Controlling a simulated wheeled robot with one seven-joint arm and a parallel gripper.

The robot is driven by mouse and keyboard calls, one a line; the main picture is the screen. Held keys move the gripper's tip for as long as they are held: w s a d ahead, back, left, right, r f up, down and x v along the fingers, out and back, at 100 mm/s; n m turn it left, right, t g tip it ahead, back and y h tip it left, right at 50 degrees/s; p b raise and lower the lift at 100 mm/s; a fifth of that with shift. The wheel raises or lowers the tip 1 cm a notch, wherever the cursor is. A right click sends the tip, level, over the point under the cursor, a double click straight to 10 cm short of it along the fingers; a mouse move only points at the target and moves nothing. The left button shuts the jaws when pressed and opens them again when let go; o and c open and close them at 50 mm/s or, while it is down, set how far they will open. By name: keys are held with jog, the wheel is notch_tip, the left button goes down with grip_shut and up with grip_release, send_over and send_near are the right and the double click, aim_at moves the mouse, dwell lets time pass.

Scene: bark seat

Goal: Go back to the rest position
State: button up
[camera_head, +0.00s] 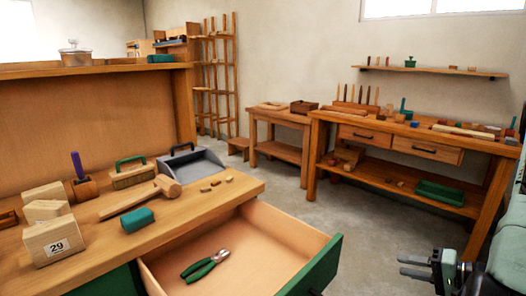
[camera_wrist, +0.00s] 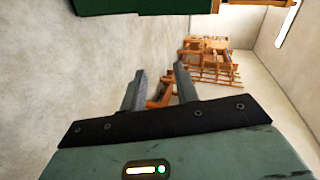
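My gripper (camera_head: 417,267) shows at the lower right of the head view, in front of the workbench and to the right of the open drawer. Its two fingers are spread apart with nothing between them. In the wrist view my gripper (camera_wrist: 160,88) also shows two separated fingers, with only distant wooden furniture seen behind the gap. My pale green arm runs along the right edge of the head view.
An open drawer (camera_head: 290,232) with green-handled pliers (camera_head: 206,265) juts from the near bench (camera_head: 230,191). A mallet (camera_head: 166,187), brush (camera_head: 132,173) and dustpan (camera_head: 190,162) lie on that bench. A long workbench (camera_head: 326,117) stands at the right. Floor (camera_head: 360,225) between is clear.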

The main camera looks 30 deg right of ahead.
jog(key=w+a+r+n+g+h+p, duration=0.1)
jog(key=w+a+r+n+g, duration=0.15)
jog(key=w, duration=0.45)
jog(key=w+a+r+n+g+h+p, duration=0.1)
jog(key=w+a+r+n, duration=0.2)
jog(key=w, duration=0.4)
jog(key=w+a+r+n+g+h+p, duration=0.1)
jog(key=w+a+r+n+g, duration=0.15)
jog(key=a, duration=0.45)
jog(key=w+a+r+n+g+h+p, duration=0.1)
jog(key=w+a+r+n+p, duration=0.2)
jog(key=a, duration=0.4)
jog(key=s+a+r+n+g, duration=0.1)
jog(key=s+a+r+n, duration=0.1)
jog(key=s+a+r, duration=0.3)
jog(key=s+a+r+n+g, duration=0.1)
jog(key=s+a+r+n, duration=0.15)
jog(key=a, duration=0.55)
jog(key=s+a+r+n+g+p, duration=0.1)
jog(key=s+a+r+n+g, duration=0.1)
jog(key=s+a, duration=0.3)
jog(key=s+a+r+n+g, duration=0.2)
jog(key=s+a, duration=0.3)
jog(key=s, duration=0.8)
jog(key=shift+a+r+p, duration=0.15)
jog(key=shift+r+p, duration=0.2)
jog(key=shift+r, duration=0.25)
